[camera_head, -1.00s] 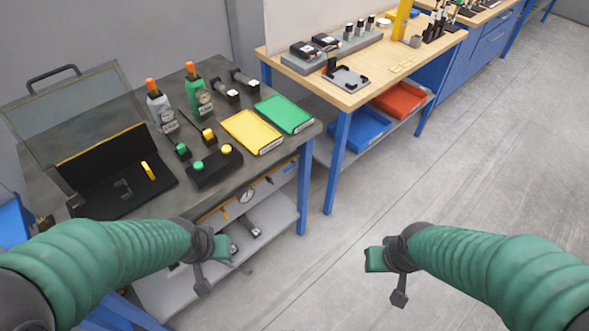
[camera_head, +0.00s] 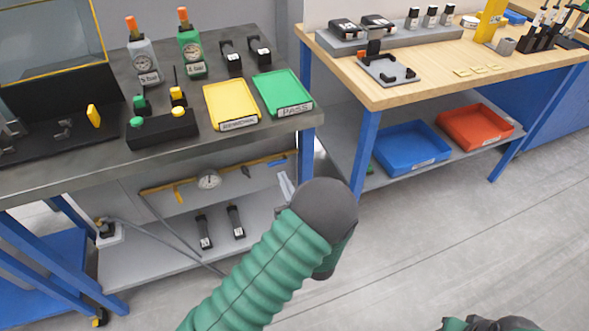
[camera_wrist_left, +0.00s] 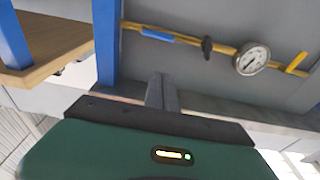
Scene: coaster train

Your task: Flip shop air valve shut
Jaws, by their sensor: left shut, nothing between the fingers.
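A yellow air pipe (camera_head: 229,176) runs under the dark bench. It carries a round gauge (camera_head: 208,179), a blue lever (camera_head: 277,162) lying along the pipe at its right end, a yellow lever (camera_head: 179,196) hanging crosswise, and a small black fitting (camera_head: 245,172). I cannot tell which lever is the shop air valve. In the left wrist view the blue lever (camera_wrist_left: 158,35) is above my fingertips, with the gauge (camera_wrist_left: 252,58) and yellow lever (camera_wrist_left: 297,62) to its right. My left gripper (camera_wrist_left: 162,78) is shut and empty, apart from the pipe. My right gripper (camera_head: 456,324) shows partly at the bottom edge.
The blue bench leg (camera_head: 306,165) stands close to my left gripper. The lower shelf (camera_head: 165,257) holds two black tools and a hose. A wooden table (camera_head: 430,85) with blue (camera_head: 410,148) and red (camera_head: 476,127) bins beneath stands right. Grey floor in front is clear.

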